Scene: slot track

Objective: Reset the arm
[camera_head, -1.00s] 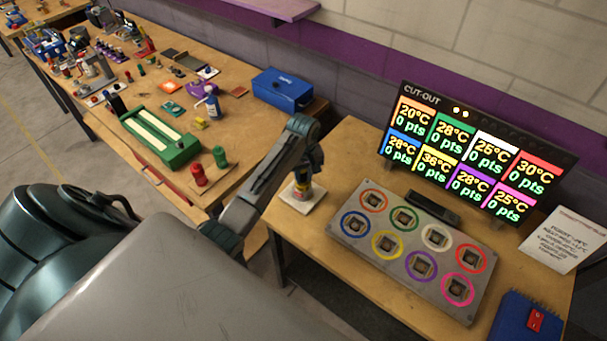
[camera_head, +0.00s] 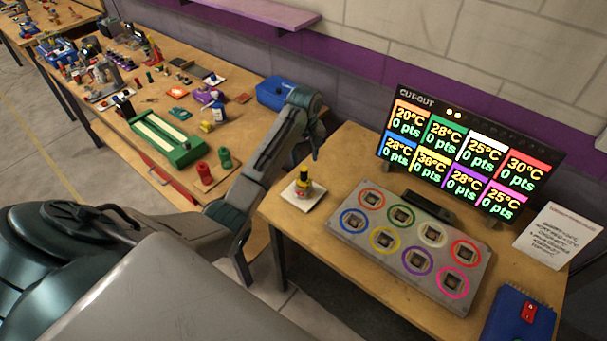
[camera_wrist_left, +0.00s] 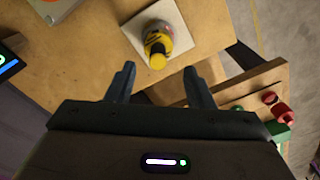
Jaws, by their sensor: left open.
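A small yellow and black object (camera_head: 304,184) with a reddish part stands on a white square pad (camera_head: 298,199) on the right table. It also shows in the left wrist view (camera_wrist_left: 157,45), beyond the fingertips and apart from them. My right gripper is not in view.
A grey board (camera_head: 376,253) with coloured rings lies on the right table (camera_head: 345,165), before a display (camera_head: 470,150). A blue box (camera_head: 518,318) with a red switch is at the front right. The left table holds a green track (camera_head: 166,139) and red and green cylinders.

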